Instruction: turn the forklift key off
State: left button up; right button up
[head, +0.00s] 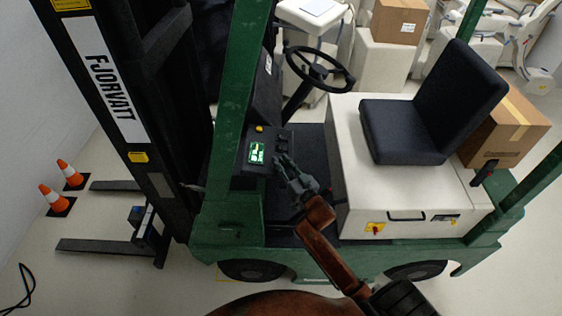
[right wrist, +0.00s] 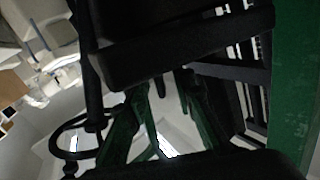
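The forklift (head: 221,215) is green, with a dark dashboard. A lit green display (head: 257,153) and a yellow button (head: 260,128) sit on this dashboard, with small dark controls (head: 281,141) to their right. I cannot make out the key; it is too small or hidden by my gripper. My right gripper (head: 281,163) reaches up to the dashboard's right side, just below those controls. In the right wrist view the fingers (right wrist: 174,88) show a gap between them, under the dark dashboard box (right wrist: 180,38). Whether they touch or hold anything is unclear. My left gripper is not in view.
The steering wheel (head: 319,68) is above and right of my gripper. The mast (head: 150,160) is left. Orange cones (head: 50,195) stand on the floor.

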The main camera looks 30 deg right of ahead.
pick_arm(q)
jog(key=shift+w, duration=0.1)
pick_arm(e)
jog(key=shift+w, duration=0.15)
jog(key=shift+c, duration=1.3)
grip_shut()
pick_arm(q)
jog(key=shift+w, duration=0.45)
